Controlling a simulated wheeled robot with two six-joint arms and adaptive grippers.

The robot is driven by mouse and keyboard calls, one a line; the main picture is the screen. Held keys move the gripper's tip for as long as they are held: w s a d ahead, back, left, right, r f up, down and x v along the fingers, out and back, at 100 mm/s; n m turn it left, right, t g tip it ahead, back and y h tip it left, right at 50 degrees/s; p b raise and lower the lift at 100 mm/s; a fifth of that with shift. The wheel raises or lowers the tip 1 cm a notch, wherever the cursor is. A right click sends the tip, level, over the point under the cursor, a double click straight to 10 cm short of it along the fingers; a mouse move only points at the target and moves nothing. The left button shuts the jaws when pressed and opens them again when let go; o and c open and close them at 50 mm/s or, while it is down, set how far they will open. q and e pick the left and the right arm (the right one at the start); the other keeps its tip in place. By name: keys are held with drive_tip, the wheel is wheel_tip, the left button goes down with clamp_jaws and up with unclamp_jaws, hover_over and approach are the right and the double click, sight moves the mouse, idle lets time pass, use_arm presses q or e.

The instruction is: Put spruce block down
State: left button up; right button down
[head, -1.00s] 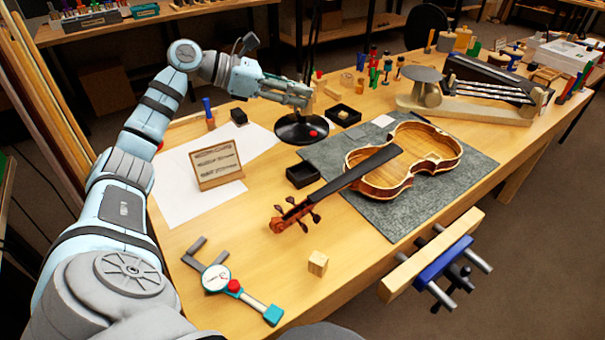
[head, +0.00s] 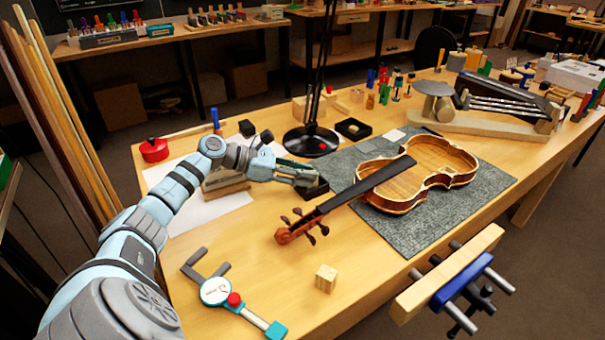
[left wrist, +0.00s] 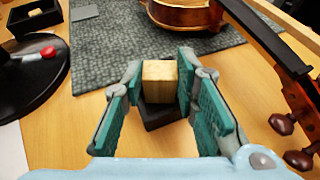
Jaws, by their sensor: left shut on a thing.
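My left gripper (head: 308,178) is at the small black tray (head: 317,190) beside the violin's neck. In the left wrist view the gripper (left wrist: 160,84) is shut on a pale wooden block, the spruce block (left wrist: 160,80), between its teal finger pads. The block is over the black tray (left wrist: 163,116); I cannot tell whether it touches the tray's floor. In the head view the fingers hide the block. My right gripper is not in view.
The violin (head: 425,170) lies on a grey mat (head: 375,228), its neck close to the gripper. A lamp base (head: 310,142) stands behind. Another wooden block (head: 326,278) and a caliper-like gauge (head: 216,291) lie at the front. Bare bench surrounds them.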

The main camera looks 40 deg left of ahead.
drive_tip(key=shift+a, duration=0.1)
use_arm(q)
drive_tip(key=shift+f, duration=0.1)
drive_tip(key=o, duration=0.9)
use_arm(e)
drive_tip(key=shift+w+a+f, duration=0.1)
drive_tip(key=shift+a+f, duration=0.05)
use_arm(q)
drive_tip(key=shift+r, duration=0.25)
drive_tip(key=p+v, duration=0.1)
drive_tip(key=v, duration=0.7)
drive_tip(key=shift+p, duration=0.4)
drive_tip(key=p+v, duration=0.3)
drive_tip(key=v, duration=0.1)
drive_tip(key=shift+f, duration=0.15)
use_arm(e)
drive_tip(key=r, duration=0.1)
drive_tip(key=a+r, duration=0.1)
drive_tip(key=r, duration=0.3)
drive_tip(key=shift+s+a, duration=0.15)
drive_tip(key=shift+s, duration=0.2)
